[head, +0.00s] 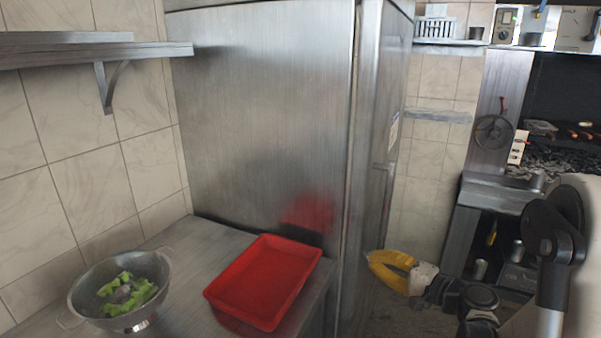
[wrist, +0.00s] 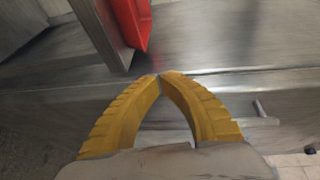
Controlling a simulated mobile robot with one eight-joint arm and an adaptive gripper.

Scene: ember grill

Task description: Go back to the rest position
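My gripper (head: 373,259) has yellow fingers and is in front of the steel fridge's right side in the head view, to the right of the counter. In the wrist view my gripper (wrist: 160,77) has its two fingertips meeting, with nothing between them. It is shut and empty. The red tray (head: 262,281) lies on the steel counter to the left of my gripper, apart from it. Part of the red tray (wrist: 128,22) also shows at the top of the wrist view, beyond the fingertips.
A metal colander (head: 148,317) with green leaves stands on the counter (head: 203,248) at the left. The tall steel fridge (head: 265,120) stands behind the counter. A wall shelf (head: 90,54) is at upper left. A grill (head: 560,160) with embers is at the right.

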